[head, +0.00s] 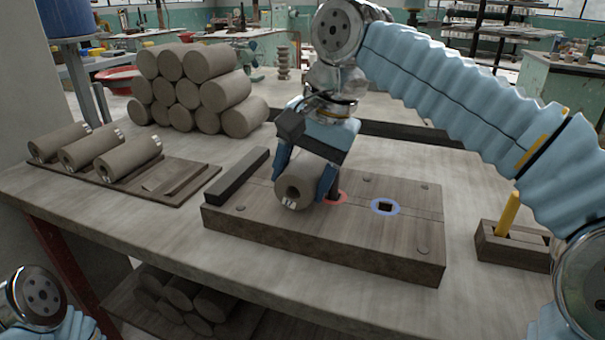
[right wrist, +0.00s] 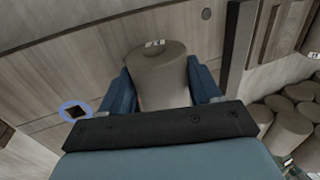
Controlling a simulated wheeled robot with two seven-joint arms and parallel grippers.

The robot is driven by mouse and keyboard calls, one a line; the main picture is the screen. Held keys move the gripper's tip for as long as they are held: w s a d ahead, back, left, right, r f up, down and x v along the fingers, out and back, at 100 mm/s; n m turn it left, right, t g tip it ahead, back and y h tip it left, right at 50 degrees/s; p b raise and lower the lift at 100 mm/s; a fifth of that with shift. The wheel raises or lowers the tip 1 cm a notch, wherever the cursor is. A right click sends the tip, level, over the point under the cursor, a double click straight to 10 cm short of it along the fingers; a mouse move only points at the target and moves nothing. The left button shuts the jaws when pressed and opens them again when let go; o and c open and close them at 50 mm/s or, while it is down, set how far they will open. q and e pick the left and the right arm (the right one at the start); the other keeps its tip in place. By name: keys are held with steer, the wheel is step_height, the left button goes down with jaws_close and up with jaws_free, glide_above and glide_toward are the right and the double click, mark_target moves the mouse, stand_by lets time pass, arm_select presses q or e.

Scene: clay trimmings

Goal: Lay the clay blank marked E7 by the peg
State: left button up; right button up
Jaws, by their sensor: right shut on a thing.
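My right gripper (head: 308,183) is shut on a grey-brown clay blank (head: 290,192), a cylinder with a hole in its end and a small white label too small to read surely. The right wrist view shows the blank (right wrist: 163,80) between both fingers. It lies on its side over the wooden board (head: 411,256), low down; I cannot tell whether it touches. A red ring (head: 343,197) is just right of it, partly hidden by a finger. A blue ring (head: 385,207) with a dark square hole is farther right. I cannot make out a peg surely. My left gripper is out of view.
A dark bar (head: 237,176) lies along the board's left edge. A tray (head: 203,182) with three labelled blanks and flat slabs stands at left. Stacked cylinders (head: 187,92) stand behind. A wooden box (head: 513,246) with a yellow stick (head: 509,213) is at right.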

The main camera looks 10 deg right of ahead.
steer(key=shift+f, duration=0.45)
stand_by(0.6)
steer(key=o, duration=1.6)
steer(key=p+v, duration=0.4)
steer(key=v, duration=0.9)
steer(key=shift+r+p, duration=0.4)
steer(key=shift+d, duration=0.15)
